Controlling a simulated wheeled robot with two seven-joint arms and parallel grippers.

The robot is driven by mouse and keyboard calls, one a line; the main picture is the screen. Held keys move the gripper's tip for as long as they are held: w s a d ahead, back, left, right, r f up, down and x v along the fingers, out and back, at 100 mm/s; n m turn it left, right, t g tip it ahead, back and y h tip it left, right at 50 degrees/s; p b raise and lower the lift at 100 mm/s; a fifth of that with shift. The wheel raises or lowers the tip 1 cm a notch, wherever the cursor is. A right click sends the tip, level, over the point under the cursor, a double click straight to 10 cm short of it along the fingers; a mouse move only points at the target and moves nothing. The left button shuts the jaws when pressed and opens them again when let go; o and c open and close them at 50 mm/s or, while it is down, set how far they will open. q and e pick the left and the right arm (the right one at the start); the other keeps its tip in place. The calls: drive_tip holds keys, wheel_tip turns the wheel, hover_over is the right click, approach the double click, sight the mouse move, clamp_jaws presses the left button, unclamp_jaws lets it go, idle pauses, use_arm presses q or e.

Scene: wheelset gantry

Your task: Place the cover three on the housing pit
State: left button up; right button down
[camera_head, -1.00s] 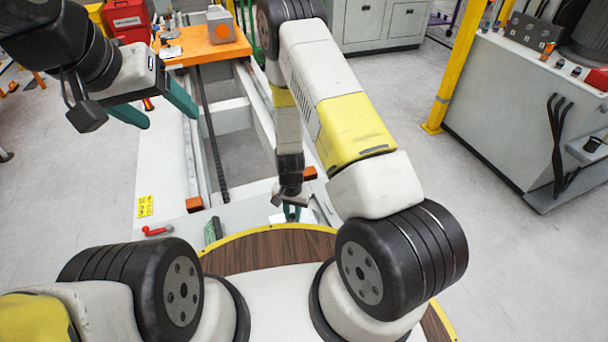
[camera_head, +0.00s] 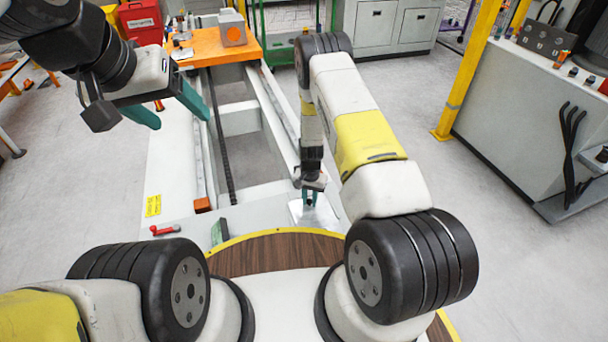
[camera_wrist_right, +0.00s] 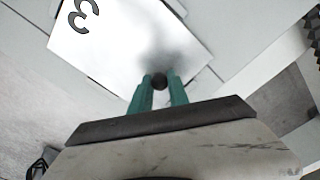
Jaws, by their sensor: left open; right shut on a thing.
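The cover three is a flat silvery white plate with a black "3", filling the upper middle of the right wrist view (camera_wrist_right: 120,40). It also shows in the head view (camera_head: 322,215), near the front right of the white gantry bed. My right gripper (camera_head: 311,203) is shut on the cover's dark knob (camera_wrist_right: 159,81), its green fingers either side. Whether the plate hangs free or touches the bed is hard to tell. My left gripper (camera_head: 181,121) is open and empty above the bed's left side. I cannot make out which opening is the housing pit.
The white gantry bed (camera_head: 172,165) has long rails and rectangular openings. An orange table (camera_head: 212,52) with a grey box (camera_head: 232,28) stands at its far end. A red handle (camera_head: 165,230) lies at the near left. A grey cabinet (camera_head: 520,115) stands right; open floor lies between.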

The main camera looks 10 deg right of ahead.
drive_tip(key=c, duration=1.3)
unclamp_jaws()
drive_tip(key=shift+o, duration=0.2)
drive_tip(key=s+r+n+t+y, duration=0.1)
drive_tip(key=s+r, duration=0.1)
drive_tip(key=r, duration=1.8)
drive_tip(key=s+r+n+t+y, duration=0.1)
drive_tip(key=s+r+t, duration=0.15)
drive_tip(key=r, duration=1.75)
drive_tip(key=s+d+r+n+t, duration=0.1)
drive_tip(key=s+r, duration=0.7)
drive_tip(key=s, duration=0.2)
drive_tip(key=s+d+r+n+t, duration=0.1)
drive_tip(key=s+r+n, duration=0.1)
drive_tip(key=s+r, duration=0.6)
drive_tip(key=s, duration=0.3)
drive_tip(key=shift+s+n+t, duration=0.25)
drive_tip(key=shift+n+t, duration=0.05)
drive_tip(key=shift+t, duration=0.05)
